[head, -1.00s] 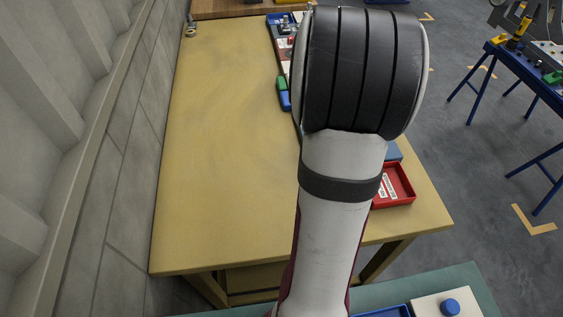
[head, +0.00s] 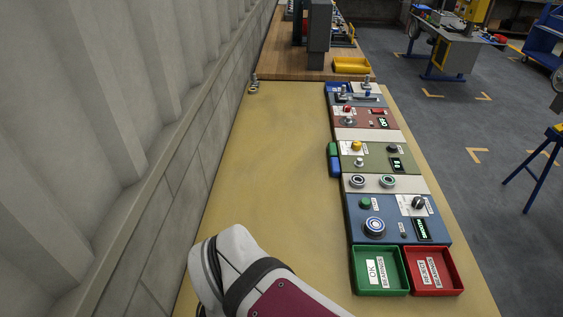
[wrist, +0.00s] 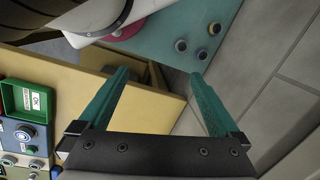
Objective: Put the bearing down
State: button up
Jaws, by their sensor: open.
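My gripper (wrist: 160,75) is open in the wrist view, with nothing between its two teal fingers. It hangs over the near end of the table and is outside the head view. A ringed bearing (head: 374,228) sits on the blue panel (head: 352,212); it also shows in the wrist view (wrist: 23,133). Two more ring-shaped pieces, a left one (head: 358,181) and a right one (head: 387,181), sit on a pale strip behind that panel. A green tray (head: 380,292) labelled OK bearings and a red tray (head: 435,292) labelled reject bearings stand in front. Both look empty.
The yellow table (head: 270,190) is bare left of the panel row, beside a grey wall (head: 150,240). Green and blue blocks (head: 334,158) lie beside the row. Small metal parts (head: 254,84) stand at the far left. Several round pieces sit on a teal surface (wrist: 160,35).

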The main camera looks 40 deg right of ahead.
jog(key=w+d+m+t+h, duration=0.1)
jog(key=w+d+m, duration=0.2)
jog(key=w+d, duration=0.45)
jog(key=m+h, duration=0.5)
jog(key=m, duration=0.2)
send_over(375, 224)
jog(key=s+a, duration=0.2)
jog(key=a, duration=0.4)
notch_tip(375, 224, down, 3)
jog(key=x, duration=1.5)
jog(key=shift+w+d+f, duration=0.1)
jog(key=shift+w+f, duration=0.2)
jog(key=shift+w, duration=0.15)
grip_shut()
jog(key=shift+r, duration=0.1)
